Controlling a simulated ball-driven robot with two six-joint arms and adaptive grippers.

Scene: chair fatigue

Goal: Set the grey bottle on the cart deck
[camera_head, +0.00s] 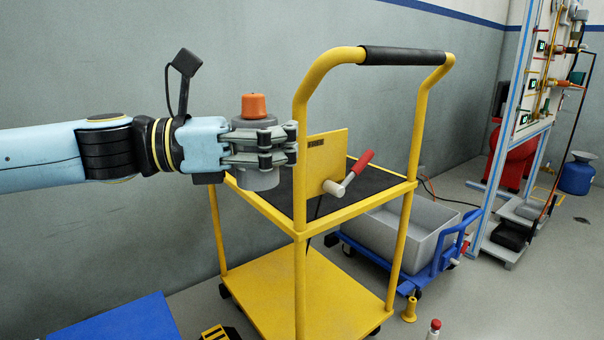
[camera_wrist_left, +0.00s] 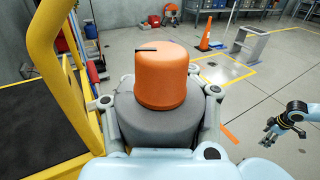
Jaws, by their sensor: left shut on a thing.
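The grey bottle (camera_head: 255,178) has an orange cap (camera_head: 254,106) and is upright. My left gripper (camera_head: 268,147) is shut around its body. In the left wrist view the bottle (camera_wrist_left: 158,128) fills the middle, between the fingers. The yellow cart's black upper deck (camera_head: 382,184) is behind and right of the bottle in the head view. It is at the left in the wrist view (camera_wrist_left: 38,120), past a yellow rail. The bottle is off the deck's surface, by its edge; the exact gap is unclear. My right gripper (camera_wrist_left: 283,128) shows small in the wrist view, its jaws unclear.
The cart's yellow handle frame (camera_head: 420,125) rises beside the bottle. A panel with a red-handled crank (camera_head: 358,168) stands on the deck. A grey bin on a blue trolley (camera_head: 400,232) is behind. An orange cone (camera_wrist_left: 205,38) stands on open floor.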

